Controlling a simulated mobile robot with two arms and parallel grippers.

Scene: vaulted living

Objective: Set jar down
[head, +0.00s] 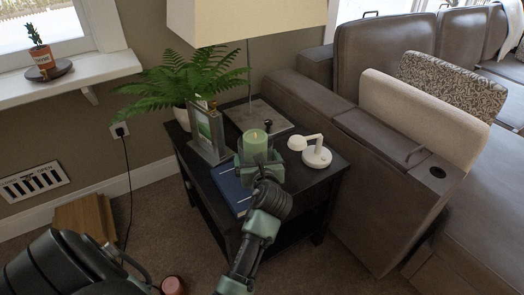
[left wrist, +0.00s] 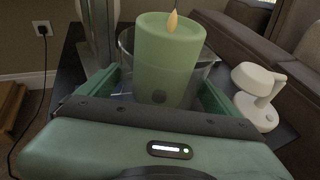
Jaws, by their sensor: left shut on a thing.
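The jar (left wrist: 209,74) is clear glass with a thick green candle (left wrist: 168,62) standing upright in it; the candle has an orange flame-shaped tip. In the head view the candle (head: 255,142) shows over the dark side table (head: 312,185). My left gripper (head: 260,165) is shut on the jar, with a green finger on each side of it in the left wrist view (left wrist: 160,92). The jar's base is hidden by the gripper, so I cannot tell whether it touches the tabletop. My right gripper is not in view.
On the table, a picture frame (head: 207,133) and potted fern (head: 180,85) stand left, a blue book (head: 230,189) lies at the front left, and a white lamp-like object (head: 316,154) stands close right. A large lampshade (head: 247,22) hangs above. A grey sofa (head: 400,190) borders the right.

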